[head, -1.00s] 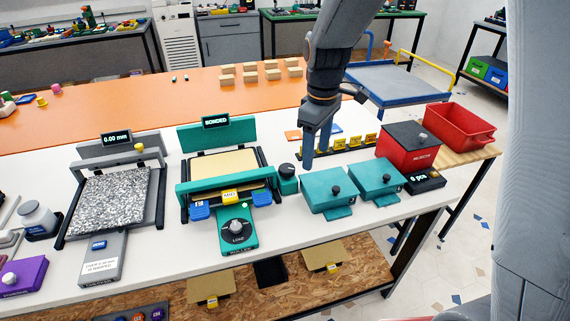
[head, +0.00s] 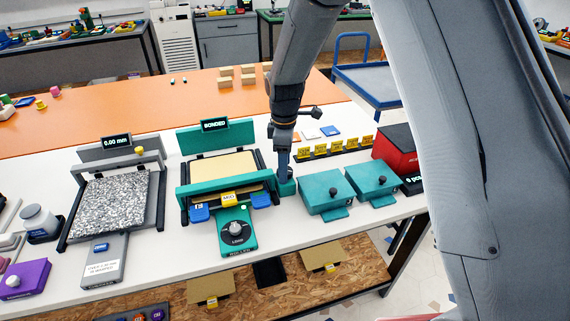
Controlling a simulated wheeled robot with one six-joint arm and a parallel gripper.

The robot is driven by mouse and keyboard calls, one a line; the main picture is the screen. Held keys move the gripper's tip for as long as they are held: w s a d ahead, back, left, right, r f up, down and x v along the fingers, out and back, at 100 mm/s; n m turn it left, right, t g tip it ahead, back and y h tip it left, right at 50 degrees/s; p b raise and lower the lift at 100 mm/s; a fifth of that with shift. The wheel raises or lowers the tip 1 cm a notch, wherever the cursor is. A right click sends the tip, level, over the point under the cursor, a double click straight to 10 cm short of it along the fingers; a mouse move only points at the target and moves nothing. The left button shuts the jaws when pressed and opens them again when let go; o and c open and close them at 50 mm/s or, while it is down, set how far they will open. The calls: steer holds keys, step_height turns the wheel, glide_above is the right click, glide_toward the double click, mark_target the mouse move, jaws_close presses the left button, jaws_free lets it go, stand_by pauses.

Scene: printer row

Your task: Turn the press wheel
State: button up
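The teal press (head: 222,188) stands mid-table with a pale sheet on its bed, a "BONDED" display (head: 214,125) at its back and a yellow tag in front. A small round teal post (head: 287,187) stands at its right side; the dark round knob on its top is now mostly hidden behind my gripper (head: 284,171). My fingers point down at that knob, but whether they touch or grip it is unclear. A front panel (head: 236,245) of the press carries a grey knob (head: 236,229) marked "LOAD".
Two teal boxes (head: 326,191) (head: 371,178) with black knobs stand close right of my gripper. Yellow tags (head: 334,149) and a red bin (head: 394,154) lie behind them. A grey speckled plate (head: 110,200) on another machine is at left.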

steer(key=shift+f, duration=0.1)
steer(key=c, duration=1.1)
steer(key=shift+m, duration=0.9)
steer(key=o, duration=1.1)
step_height(320, 180, up, 8)
steer(key=shift+f+b, duration=0.1)
steer(key=shift+b, duration=1.05)
